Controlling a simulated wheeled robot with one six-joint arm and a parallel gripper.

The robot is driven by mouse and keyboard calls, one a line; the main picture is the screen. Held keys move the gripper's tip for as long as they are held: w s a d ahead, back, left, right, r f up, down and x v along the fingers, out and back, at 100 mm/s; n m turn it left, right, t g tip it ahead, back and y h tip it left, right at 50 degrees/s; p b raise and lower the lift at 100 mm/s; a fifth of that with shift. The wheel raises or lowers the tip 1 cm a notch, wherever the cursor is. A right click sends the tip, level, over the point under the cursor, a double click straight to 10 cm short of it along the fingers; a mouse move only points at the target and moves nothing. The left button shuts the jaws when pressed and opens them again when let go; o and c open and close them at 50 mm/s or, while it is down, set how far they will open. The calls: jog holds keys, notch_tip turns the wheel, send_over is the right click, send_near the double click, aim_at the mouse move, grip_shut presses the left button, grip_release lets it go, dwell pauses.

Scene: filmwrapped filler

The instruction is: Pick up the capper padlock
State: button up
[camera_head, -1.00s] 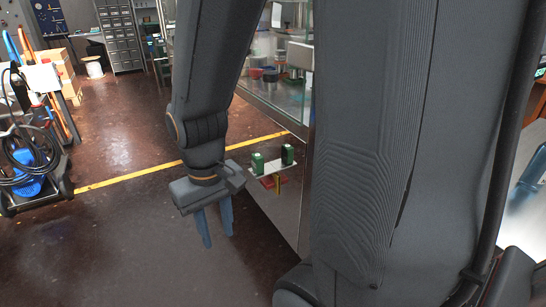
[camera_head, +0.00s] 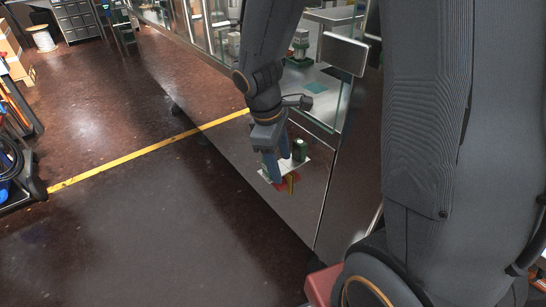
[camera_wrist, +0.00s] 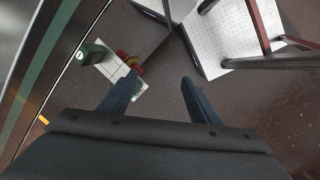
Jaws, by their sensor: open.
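A green box (camera_head: 300,150) stands on the plate; a second green thing is partly hidden by a finger in the wrist view. My gripper (camera_head: 280,170) is open, its blue fingers in front of the plate in the head view. In the wrist view the item is left of the finger gap.
The grey cabinet (camera_head: 318,190) with a glass enclosure stands to the right. A white perforated panel with dark legs (camera_wrist: 225,38) shows at the wrist view's upper right. Open brown floor (camera_head: 140,220) with a yellow line lies left.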

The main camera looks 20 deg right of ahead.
jog(key=w+a+f+n+t+h+p, duration=0.15)
jog(key=w+n+p, duration=0.25)
jog(key=w+n, duration=0.6)
jog(key=shift+n+h, duration=0.25)
jog(key=shift+n, duration=0.25)
jog(key=shift+s+d+f+p, duration=0.1)
jog(key=shift+d+f+p, duration=0.2)
jog(key=shift+f, duration=0.8)
jog(key=shift+s+d+f+p, duration=0.1)
jog(key=shift+d+f+p, duration=0.2)
jog(key=shift+f, duration=0.8)
jog(key=shift+s+d+f+p, duration=0.1)
jog(key=shift+d+f+p, duration=0.15)
jog(key=shift+f, duration=0.85)
jog(key=shift+c, duration=0.4)
jog(key=c, duration=1.1)
jog(key=shift+c, duration=0.3)
jog(key=shift+r, duration=0.15)
